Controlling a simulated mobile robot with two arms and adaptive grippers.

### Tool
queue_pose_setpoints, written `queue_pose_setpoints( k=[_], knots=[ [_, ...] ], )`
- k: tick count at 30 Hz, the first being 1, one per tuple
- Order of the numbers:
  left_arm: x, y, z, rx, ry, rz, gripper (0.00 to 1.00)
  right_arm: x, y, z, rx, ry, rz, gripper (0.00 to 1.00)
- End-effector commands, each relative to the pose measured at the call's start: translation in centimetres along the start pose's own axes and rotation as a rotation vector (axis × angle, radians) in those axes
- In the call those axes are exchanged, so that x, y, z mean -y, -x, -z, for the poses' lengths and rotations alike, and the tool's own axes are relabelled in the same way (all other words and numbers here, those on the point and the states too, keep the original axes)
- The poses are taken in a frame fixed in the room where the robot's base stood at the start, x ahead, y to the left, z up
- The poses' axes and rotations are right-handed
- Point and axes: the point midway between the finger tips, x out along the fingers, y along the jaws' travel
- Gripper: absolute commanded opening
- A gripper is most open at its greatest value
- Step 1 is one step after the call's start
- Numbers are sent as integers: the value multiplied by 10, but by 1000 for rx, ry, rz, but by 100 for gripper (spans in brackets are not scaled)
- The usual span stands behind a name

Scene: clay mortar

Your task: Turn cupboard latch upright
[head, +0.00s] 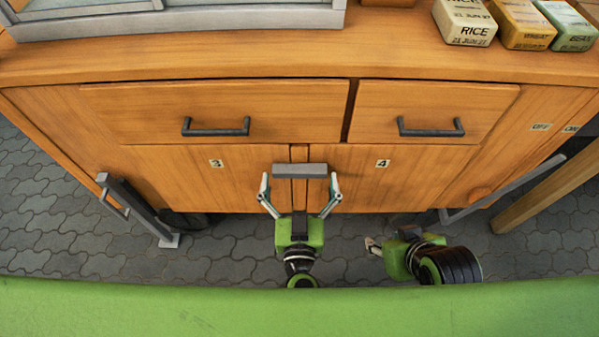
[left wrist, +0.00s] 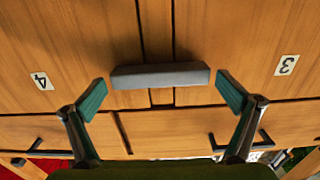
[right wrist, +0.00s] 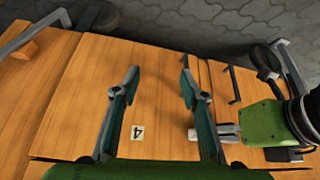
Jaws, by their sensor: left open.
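The cupboard latch (head: 300,171) is a grey bar lying horizontal across the gap between the doors marked 3 and 4. It also shows in the left wrist view (left wrist: 160,76), level between the fingers. My left gripper (head: 300,192) is open in front of the latch, one finger beyond each end. In the left wrist view (left wrist: 165,92) a gap shows between each fingertip and the bar. My right gripper (head: 373,246) is low in front of door 4, right of the left one. In the right wrist view (right wrist: 158,80) its fingers are apart with nothing between them.
Two drawers with dark handles (head: 216,127) (head: 431,127) sit above the doors. Labelled blocks (head: 465,22) stand on the counter at the upper right. Grey bar handles (head: 137,208) (head: 500,188) stick out at both sides. Grey paving lies below.

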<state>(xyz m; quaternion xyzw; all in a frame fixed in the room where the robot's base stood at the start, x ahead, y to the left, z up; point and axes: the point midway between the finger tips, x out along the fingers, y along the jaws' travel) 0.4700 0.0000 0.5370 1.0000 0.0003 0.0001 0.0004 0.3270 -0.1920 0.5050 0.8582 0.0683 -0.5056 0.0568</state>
Motion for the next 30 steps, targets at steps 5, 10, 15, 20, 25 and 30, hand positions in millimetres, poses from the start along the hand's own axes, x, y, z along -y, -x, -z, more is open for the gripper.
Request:
queue_pose_setpoints(
  k=[5, 10, 15, 20, 25, 30],
  knots=[
    [0, -15, -1, 0, -1, -1, 100, 2, -3, 17, -70, 2, 4, 40],
    [0, -18, 0, 1, -1, -1, 100, 3, -3, 22, -89, 3, 5, 40],
    [0, -18, 0, 1, -1, 0, 100, 3, -3, 22, -89, 3, 5, 40],
    [0, -18, 0, 1, -1, 0, 69, 3, -3, 22, -88, 3, 5, 40],
    [0, -18, 0, 0, 1, 0, 69, 3, -2, 22, -88, 3, 5, 40],
    [0, -17, 0, 1, 29, 0, 69, 2, -1, 15, -57, 2, 4, 40]
  ],
)
